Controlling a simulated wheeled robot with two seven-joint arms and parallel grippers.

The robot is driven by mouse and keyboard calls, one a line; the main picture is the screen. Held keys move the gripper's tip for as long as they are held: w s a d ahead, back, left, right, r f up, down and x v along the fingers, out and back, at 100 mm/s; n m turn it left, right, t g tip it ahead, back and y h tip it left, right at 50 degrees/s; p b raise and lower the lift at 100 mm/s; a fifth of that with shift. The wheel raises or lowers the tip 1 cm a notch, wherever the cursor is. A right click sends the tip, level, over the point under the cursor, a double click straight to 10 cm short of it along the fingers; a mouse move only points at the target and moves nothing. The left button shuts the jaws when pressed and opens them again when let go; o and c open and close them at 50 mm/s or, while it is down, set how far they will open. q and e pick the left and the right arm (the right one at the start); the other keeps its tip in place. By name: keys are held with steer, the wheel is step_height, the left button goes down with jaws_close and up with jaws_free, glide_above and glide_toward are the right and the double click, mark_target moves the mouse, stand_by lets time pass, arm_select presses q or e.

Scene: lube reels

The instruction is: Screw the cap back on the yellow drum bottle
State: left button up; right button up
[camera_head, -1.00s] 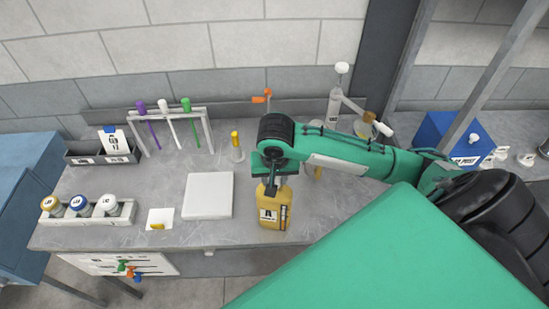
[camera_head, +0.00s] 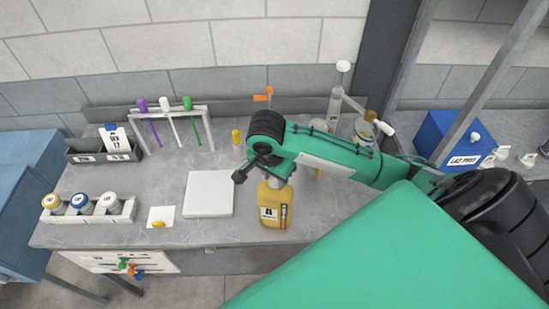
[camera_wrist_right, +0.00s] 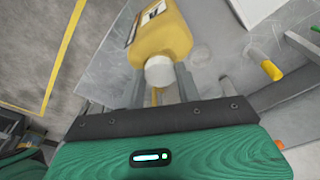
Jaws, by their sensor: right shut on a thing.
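The yellow drum bottle (camera_head: 274,207) stands upright near the front edge of the grey bench, its label facing the front. It also shows in the right wrist view (camera_wrist_right: 162,37). A white cap (camera_wrist_right: 159,71) sits at the bottle's neck, between the two fingers of my right gripper (camera_wrist_right: 160,88). In the head view, my right gripper (camera_head: 270,178) is right over the bottle top, shut on the cap; its fingers and the cap are mostly hidden by the wrist. I cannot tell how far the cap is threaded. My left gripper is in no view.
A white square plate (camera_head: 208,194) lies left of the bottle. A white card with a small yellow piece (camera_head: 158,225) and a tray of jars (camera_head: 92,219) are further left. A rack (camera_head: 205,117) stands behind; a blue box (camera_head: 445,138) is at right.

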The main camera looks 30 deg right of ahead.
steer(key=shift+m, duration=0.7)
steer(key=o, duration=1.3)
steer(key=shift+o, duration=0.2)
steer(key=shift+d, duration=0.1)
steer(key=shift+r, duration=3)
